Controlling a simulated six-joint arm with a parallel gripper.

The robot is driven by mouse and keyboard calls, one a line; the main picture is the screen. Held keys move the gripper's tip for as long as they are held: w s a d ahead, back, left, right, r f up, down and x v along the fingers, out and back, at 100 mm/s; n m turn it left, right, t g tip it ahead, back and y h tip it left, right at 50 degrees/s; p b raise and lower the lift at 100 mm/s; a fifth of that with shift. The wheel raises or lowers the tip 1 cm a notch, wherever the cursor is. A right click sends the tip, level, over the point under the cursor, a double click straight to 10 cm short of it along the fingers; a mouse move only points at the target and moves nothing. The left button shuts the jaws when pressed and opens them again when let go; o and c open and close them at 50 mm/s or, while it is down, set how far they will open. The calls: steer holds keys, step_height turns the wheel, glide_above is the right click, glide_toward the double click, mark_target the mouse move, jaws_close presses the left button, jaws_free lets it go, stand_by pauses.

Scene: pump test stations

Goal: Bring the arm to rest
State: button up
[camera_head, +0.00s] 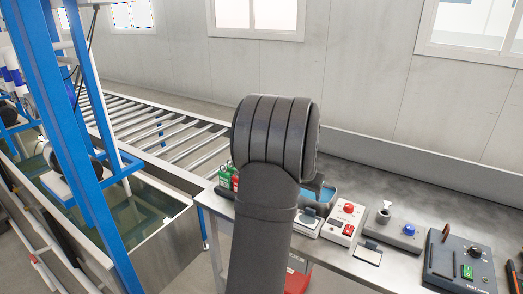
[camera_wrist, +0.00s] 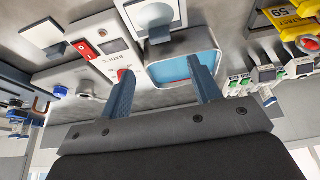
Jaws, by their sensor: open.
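My arm (camera_head: 270,160) stands upright in the middle of the head view. My gripper is mostly hidden behind it there. In the wrist view my gripper (camera_wrist: 160,66) is open, with two blue fingers apart and nothing held between them. The fingers are over or in front of a small metal bath with a blue inside (camera_wrist: 178,70). I cannot tell whether they touch it. The bath also shows partly in the head view (camera_head: 327,194), just right of my arm.
A metal bench (camera_head: 375,180) carries a white control box with red buttons (camera_head: 345,222), a grey box with a blue knob (camera_head: 402,231) and a dark tester (camera_head: 462,262). A roller conveyor (camera_head: 165,125), a water tank (camera_head: 150,212) and a blue frame (camera_head: 62,110) stand left. The bench's back is clear.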

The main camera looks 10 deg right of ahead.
mark_target(310, 210)
steer(key=x, duration=1.1)
steer(key=shift+f, duration=0.4)
step_height(310, 210, up, 3)
steer(key=shift+r, duration=0.8)
